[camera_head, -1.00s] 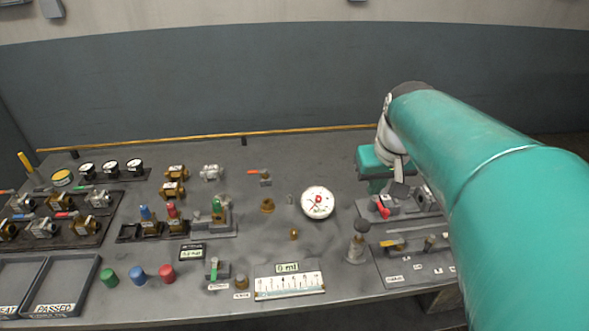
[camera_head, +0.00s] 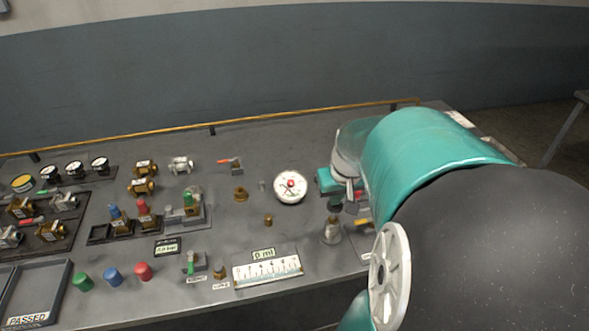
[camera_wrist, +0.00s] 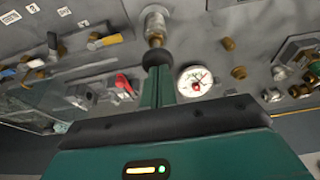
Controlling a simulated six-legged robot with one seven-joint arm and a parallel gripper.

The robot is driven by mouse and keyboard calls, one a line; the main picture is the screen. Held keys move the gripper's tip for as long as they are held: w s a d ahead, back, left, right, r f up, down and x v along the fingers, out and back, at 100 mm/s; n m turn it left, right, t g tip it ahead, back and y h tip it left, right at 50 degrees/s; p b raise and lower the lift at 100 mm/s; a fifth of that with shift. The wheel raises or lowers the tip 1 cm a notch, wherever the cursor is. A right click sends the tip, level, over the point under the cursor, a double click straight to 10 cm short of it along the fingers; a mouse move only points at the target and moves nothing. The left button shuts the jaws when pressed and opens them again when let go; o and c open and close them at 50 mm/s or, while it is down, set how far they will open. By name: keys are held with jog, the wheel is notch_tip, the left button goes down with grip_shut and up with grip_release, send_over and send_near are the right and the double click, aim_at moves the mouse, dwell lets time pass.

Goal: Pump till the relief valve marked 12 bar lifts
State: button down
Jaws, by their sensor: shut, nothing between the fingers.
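My gripper (camera_wrist: 160,72) is shut and empty, its fingertips at or just over a round black knob (camera_wrist: 157,58) in the wrist view; I cannot tell whether they touch. The knob tops a metal plunger-like post (camera_wrist: 155,27); a post also stands below my gripper (camera_head: 334,201) in the head view (camera_head: 331,234). The white round gauge (camera_head: 290,187) also shows in the wrist view (camera_wrist: 195,81); its reading is too small. Relief valves with blue (camera_head: 115,212), red (camera_head: 144,207) and green (camera_head: 188,199) tops stand on the left half of the bench. No 12 bar mark is legible.
Loose green (camera_head: 83,282), blue (camera_head: 113,276) and red (camera_head: 143,271) caps stand near the front edge. A scale strip (camera_head: 268,271) sits under a display reading 0 ml (camera_head: 263,254). A red-handled valve (camera_wrist: 124,85) and yellow lever (camera_wrist: 104,41) lie left of the knob.

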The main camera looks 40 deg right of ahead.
aim_at(335, 207)
jog(key=shift+f, duration=0.1)
notch_tip(335, 207, down, 3)
jog(key=shift+f, duration=0.1)
jog(key=shift+s+f, duration=0.1)
jog(key=shift+a, duration=0.1)
jog(key=shift+r, duration=0.3)
notch_tip(335, 207, up, 2)
jog(key=shift+r, duration=0.25)
jog(key=v, duration=1.1)
jog(key=shift+w+r, duration=0.15)
jog(key=shift+w, duration=0.15)
dwell(0.5)
